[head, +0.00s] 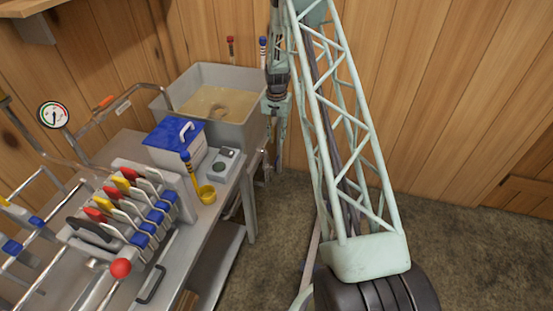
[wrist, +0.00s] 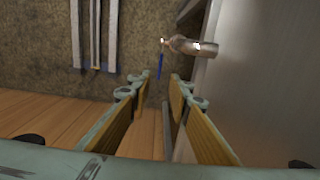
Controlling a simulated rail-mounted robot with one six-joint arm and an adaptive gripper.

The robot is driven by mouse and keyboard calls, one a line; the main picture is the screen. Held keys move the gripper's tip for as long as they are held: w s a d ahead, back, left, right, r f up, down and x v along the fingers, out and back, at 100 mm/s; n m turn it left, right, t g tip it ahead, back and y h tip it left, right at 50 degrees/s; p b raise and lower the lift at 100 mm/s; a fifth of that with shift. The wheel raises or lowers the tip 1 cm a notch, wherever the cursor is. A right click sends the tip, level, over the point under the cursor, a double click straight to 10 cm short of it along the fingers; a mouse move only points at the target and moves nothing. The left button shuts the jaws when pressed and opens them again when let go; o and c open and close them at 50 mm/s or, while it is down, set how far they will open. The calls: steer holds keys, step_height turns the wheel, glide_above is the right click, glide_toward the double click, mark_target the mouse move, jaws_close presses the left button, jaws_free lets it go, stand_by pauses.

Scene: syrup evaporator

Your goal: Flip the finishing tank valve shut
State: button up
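The finishing tank (head: 240,132) is a grey square tub with amber liquid at the back of the bench. Its grey wall (wrist: 258,85) fills the right of the wrist view. A metal spout (wrist: 192,46) sticks out from that wall, with a thin blue valve handle (wrist: 161,66) at its end. In the head view the valve is hidden. My gripper (wrist: 161,88) is open and empty, its two padded fingers apart. The blue handle shows between and beyond the fingertips; I see no contact. In the head view my gripper (head: 279,140) hangs beside the tank's right side.
A filter press (head: 125,210) with coloured plates is at the left. Wooden walls stand close behind. The carpeted floor (head: 465,240) at right is clear.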

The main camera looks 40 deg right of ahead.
mark_target(277, 159)
steer(key=shift+f, duration=0.2)
steer(key=shift+f+b, duration=1.25)
steer(key=shift+f, duration=5.45)
jaws_close()
